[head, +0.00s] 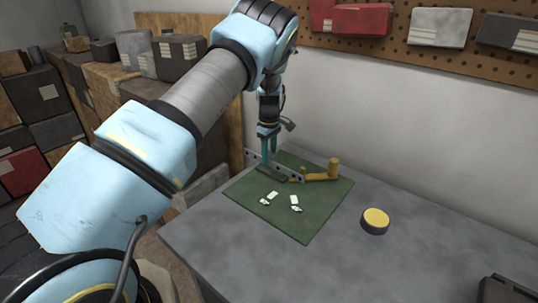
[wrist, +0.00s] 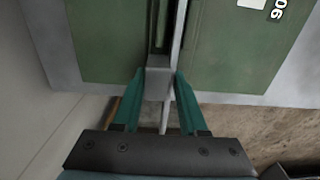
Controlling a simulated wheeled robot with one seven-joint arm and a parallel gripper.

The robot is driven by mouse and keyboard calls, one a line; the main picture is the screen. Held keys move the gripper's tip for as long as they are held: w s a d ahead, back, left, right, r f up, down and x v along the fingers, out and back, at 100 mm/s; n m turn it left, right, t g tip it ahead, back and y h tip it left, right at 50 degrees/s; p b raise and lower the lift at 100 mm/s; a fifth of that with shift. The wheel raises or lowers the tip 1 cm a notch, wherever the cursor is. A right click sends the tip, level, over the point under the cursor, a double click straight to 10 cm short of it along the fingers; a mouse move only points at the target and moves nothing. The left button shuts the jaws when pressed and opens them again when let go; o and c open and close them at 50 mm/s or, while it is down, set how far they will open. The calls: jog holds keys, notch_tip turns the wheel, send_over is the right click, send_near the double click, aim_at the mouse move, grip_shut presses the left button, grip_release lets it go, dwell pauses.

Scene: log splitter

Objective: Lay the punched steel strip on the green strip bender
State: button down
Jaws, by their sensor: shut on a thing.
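The green strip bender (head: 318,213) is a flat green plate on the grey bench, with a yellow-orange handle (head: 321,177) and post at its back. It also shows in the wrist view (wrist: 235,60). The punched steel strip (head: 291,177) is a narrow grey bar with holes, above the plate's back-left part, its left end reaching past the edge. My gripper (head: 268,163) points down, shut on the strip. In the wrist view, the strip (wrist: 179,35) shows edge-on, with a grey block between my teal fingertips (wrist: 160,75). Whether the strip touches the bender is unclear.
The wall is close behind. Stacked boxes (head: 120,70) stand left, beyond the bench edge.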

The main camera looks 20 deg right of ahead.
jog(key=shift+f, duration=0.25)
jog(key=shift+c, duration=1.8)
grip_release()
notch_tip(320, 180, up, 11)
jog(key=b, duration=0.3)
jog(key=shift+f, duration=0.1)
